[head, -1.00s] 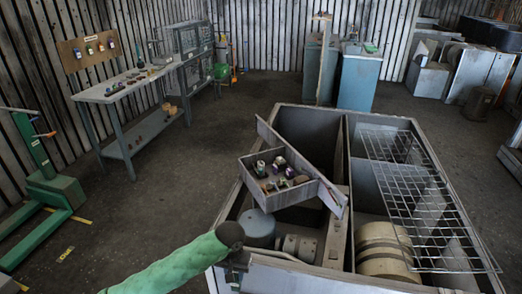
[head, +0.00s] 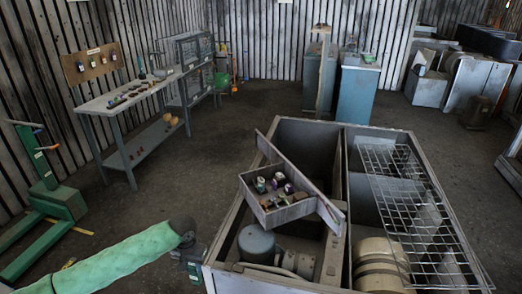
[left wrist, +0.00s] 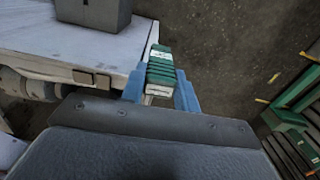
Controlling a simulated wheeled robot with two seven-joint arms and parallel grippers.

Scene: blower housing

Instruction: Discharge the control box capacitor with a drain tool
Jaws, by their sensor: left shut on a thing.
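The control box (head: 290,212) is an open grey tray of small coloured parts (head: 275,187), set at an angle over the housing's left compartment. I cannot tell which part is the capacitor. My left gripper (head: 192,268) hangs outside the housing's left wall, left of and nearer than the control box. In the left wrist view its blue fingers (left wrist: 160,92) are shut on a green, ribbed block with a pale label, which seems to be the drain tool (left wrist: 161,70). The tool's far end points away from the wrist. My right gripper is not in view.
The blower housing (head: 340,166) has a wire rack (head: 415,215) leaning over its right side, above a beige drum (head: 380,265). A round grey motor (head: 256,243) sits inside at left. A workbench (head: 125,93) and green lift (head: 60,200) stand left, with open floor between.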

